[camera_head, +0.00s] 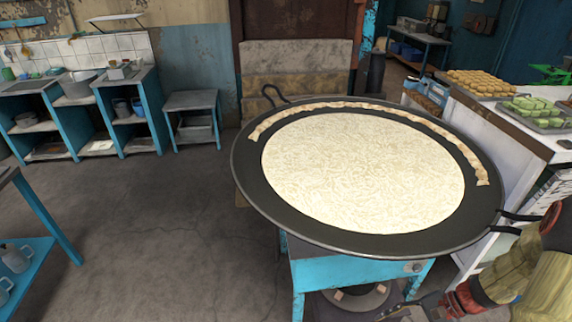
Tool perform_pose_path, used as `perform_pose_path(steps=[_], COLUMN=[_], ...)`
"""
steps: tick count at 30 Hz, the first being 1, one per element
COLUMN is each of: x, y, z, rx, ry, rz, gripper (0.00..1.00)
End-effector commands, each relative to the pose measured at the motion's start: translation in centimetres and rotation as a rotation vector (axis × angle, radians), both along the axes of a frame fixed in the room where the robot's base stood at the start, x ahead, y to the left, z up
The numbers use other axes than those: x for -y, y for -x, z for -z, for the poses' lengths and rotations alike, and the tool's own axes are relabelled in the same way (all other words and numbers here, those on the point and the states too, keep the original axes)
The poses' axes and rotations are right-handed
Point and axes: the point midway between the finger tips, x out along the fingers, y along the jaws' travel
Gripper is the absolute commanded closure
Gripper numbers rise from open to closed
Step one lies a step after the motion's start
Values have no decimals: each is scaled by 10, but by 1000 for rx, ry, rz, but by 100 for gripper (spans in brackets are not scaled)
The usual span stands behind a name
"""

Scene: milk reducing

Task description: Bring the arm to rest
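My arm (520,280) shows at the lower right corner, beside and below the right edge of the wide black pan (250,190). The dark end of the arm, where my gripper (408,312) sits, is low at the bottom edge, in front of the blue stand (350,275). The gripper is partly cut off by the frame, and its fingers are too unclear to tell open from shut. I see nothing clearly held in it. The pan holds a broad layer of pale, grainy milk (360,170), with a raised tan strip (375,106) along its far rim.
A white counter (510,125) at the right bears a tray of brown pieces (482,83) and a tray of green pieces (538,109). The pan's handle (515,216) juts toward my arm. A blue table (30,225) stands at the left. The floor (150,230) between is clear.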

Motion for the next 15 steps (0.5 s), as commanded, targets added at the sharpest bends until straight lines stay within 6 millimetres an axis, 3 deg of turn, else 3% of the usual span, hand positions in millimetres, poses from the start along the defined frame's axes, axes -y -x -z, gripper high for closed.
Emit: perform_pose_path(steps=[1, 15], x=[-3, -21], y=[4, 32], z=[-19, -157], rx=[12, 222], ry=[66, 619], rz=[-66, -552], gripper=[51, 51])
